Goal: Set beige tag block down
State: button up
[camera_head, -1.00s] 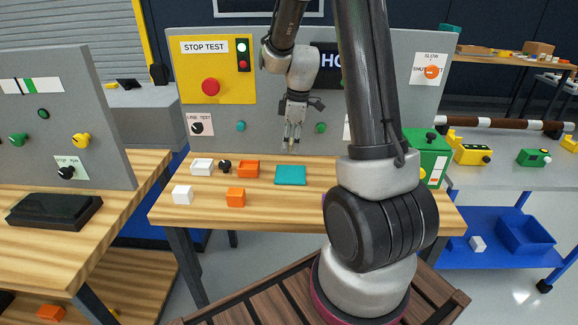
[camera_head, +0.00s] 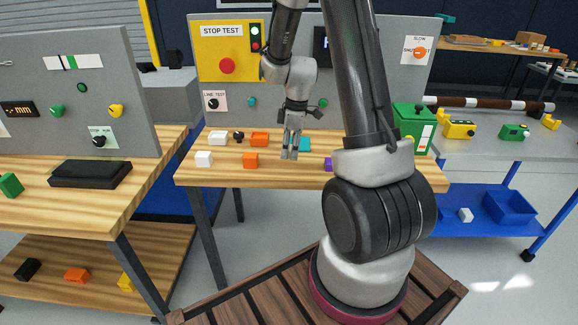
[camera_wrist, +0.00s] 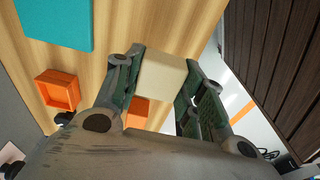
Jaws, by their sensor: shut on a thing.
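The beige tag block (camera_wrist: 162,77) is between my gripper's two fingers in the wrist view, and both fingers press on its sides. My gripper (camera_head: 290,154) is shut on it and points down over the front part of the middle wooden table (camera_head: 225,178). In the head view the block cannot be made out between the fingertips. The wrist view shows the table top (camera_wrist: 110,30) beyond the block; I cannot tell whether the block touches it.
An orange block (camera_head: 251,160) and a white block (camera_head: 204,159) stand left of my gripper. Behind are an orange tray (camera_head: 260,139), a white tray (camera_head: 218,138) and a teal mat (camera_head: 305,144). A purple thing (camera_head: 329,164) is to the right. An upright panel (camera_head: 385,60) closes the back.

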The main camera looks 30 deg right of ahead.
aim_at(290, 169)
jog(key=shift+f, duration=2.55)
jog(key=shift+f, duration=0.1)
jog(key=o, duration=1)
